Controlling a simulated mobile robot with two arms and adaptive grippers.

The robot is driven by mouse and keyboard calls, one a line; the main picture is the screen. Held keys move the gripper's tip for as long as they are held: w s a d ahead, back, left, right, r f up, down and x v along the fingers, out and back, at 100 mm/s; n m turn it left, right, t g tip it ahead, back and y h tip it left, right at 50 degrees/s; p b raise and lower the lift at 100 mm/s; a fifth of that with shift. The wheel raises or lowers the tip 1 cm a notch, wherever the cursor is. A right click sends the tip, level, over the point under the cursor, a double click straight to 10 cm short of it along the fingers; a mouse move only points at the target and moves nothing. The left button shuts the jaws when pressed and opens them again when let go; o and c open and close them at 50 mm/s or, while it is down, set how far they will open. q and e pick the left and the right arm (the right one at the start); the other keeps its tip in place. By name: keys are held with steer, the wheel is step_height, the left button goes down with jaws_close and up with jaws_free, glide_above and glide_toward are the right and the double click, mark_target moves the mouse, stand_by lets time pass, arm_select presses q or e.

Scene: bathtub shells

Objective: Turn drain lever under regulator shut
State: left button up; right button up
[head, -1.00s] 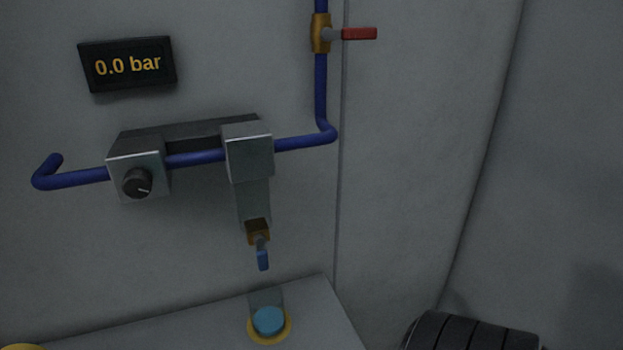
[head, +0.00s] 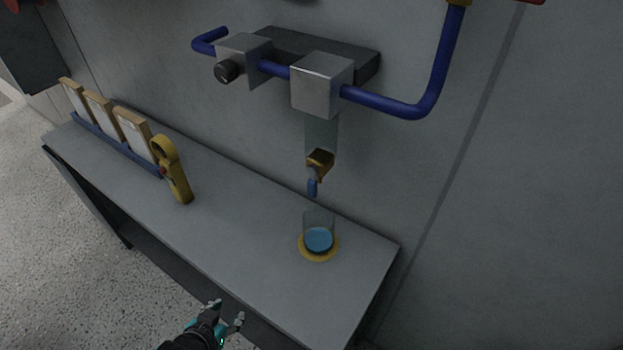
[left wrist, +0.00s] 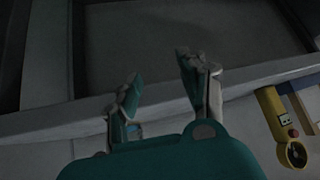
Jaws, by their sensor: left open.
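The regulator assembly is on the wall in the head view, with a grey cube body (head: 321,84) on the blue pipe and a clear bowl (head: 321,131) below it. The lever points down, above a clear cup of blue liquid (head: 318,238). My left gripper (head: 227,314) is open and empty at the bottom of the head view, by the bench's front edge, well below and left of the lever. Its two fingers show apart in the left wrist view (left wrist: 160,85). My right gripper is not in view.
The grey bench (head: 250,245) runs under the regulator. A yellow handheld device (head: 173,172) stands on it, beside several framed cards (head: 131,130) in a blue rack. A knobbed grey block (head: 243,62) sits left on the pipe. The bench between device and cup is clear.

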arm_select(q)
step_height(320, 180, up, 12)
steer(key=d+r+t+h+p, duration=0.1)
steer(key=d+t, duration=0.1)
steer(key=d, duration=0.1)
steer(key=m+t+h, duration=0.4)
steer(key=t+h, duration=0.1)
steer(key=h, duration=0.2)
glide_toward(310, 191)
steer(key=p+x, duration=0.3)
steer(key=x, duration=0.6)
steer(key=shift+w+d+r+p, duration=0.1)
steer(key=shift+w+p, duration=0.05)
steer(key=shift+p, duration=0.25)
steer(key=shift+w+d, duration=0.4)
steer(key=shift+w, duration=0.15)
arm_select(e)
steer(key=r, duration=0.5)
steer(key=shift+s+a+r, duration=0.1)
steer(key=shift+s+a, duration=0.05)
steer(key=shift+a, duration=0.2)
arm_select(q)
steer(key=shift+c, duration=0.4)
jaws_close()
